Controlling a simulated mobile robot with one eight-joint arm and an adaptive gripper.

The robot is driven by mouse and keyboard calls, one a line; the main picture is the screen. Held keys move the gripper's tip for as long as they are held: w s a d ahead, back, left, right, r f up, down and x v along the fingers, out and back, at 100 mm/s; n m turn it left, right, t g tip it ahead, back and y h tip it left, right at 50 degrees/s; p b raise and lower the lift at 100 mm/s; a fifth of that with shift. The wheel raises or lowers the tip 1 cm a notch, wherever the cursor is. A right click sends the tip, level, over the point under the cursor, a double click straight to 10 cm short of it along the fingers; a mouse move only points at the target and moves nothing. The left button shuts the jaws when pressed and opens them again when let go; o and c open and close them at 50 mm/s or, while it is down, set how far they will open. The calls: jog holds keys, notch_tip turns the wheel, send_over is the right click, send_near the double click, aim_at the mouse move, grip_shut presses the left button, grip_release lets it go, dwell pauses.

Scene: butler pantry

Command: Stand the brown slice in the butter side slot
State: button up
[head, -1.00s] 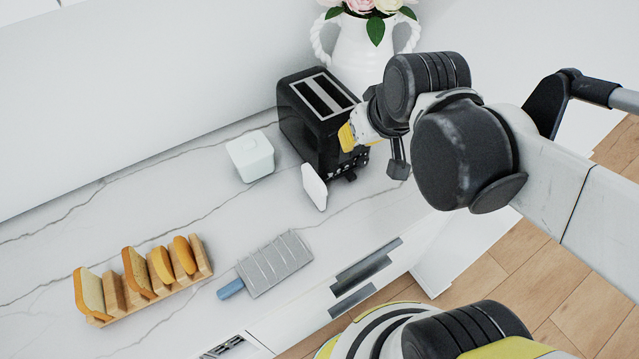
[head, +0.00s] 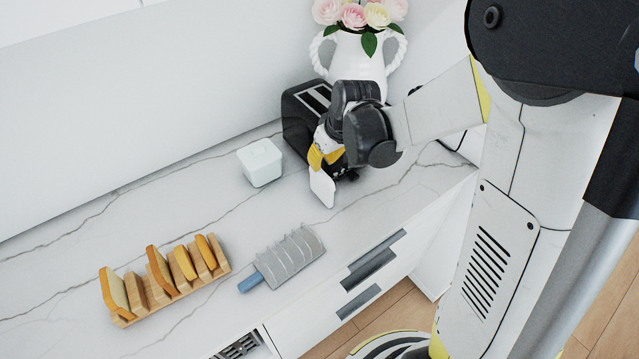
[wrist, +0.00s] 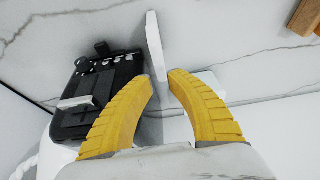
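A wooden rack (head: 150,315) on the counter at lower left holds several upright slices with orange-brown crusts, such as a slice (head: 115,292) at its left end. I cannot tell which is the brown slice. The black toaster (head: 300,125) has two slots in its top, partly hidden by my arm; the white butter dish (head: 260,162) stands left of it. My gripper (wrist: 160,77) has its yellow fingertips close on both sides of a thin white slab (wrist: 155,42), in front of the toaster. The slab also shows in the head view (head: 322,189). Whether the fingers grip it is unclear.
A grey metal rack (head: 290,255) with a blue handle lies in front of the butter dish. A white vase (head: 357,62) of flowers stands behind the toaster. The counter (head: 215,225) is clear between the wooden rack and the butter dish.

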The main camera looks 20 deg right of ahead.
aim_at(322, 186)
jog(key=b+x, duration=0.1)
jog(key=x, duration=0.4)
jog(key=shift+s+f+b, duration=0.1)
jog(key=shift+f+b, duration=0.2)
jog(key=shift+b, duration=0.1)
jog(key=c, duration=0.4)
jog(key=shift+r, duration=0.1)
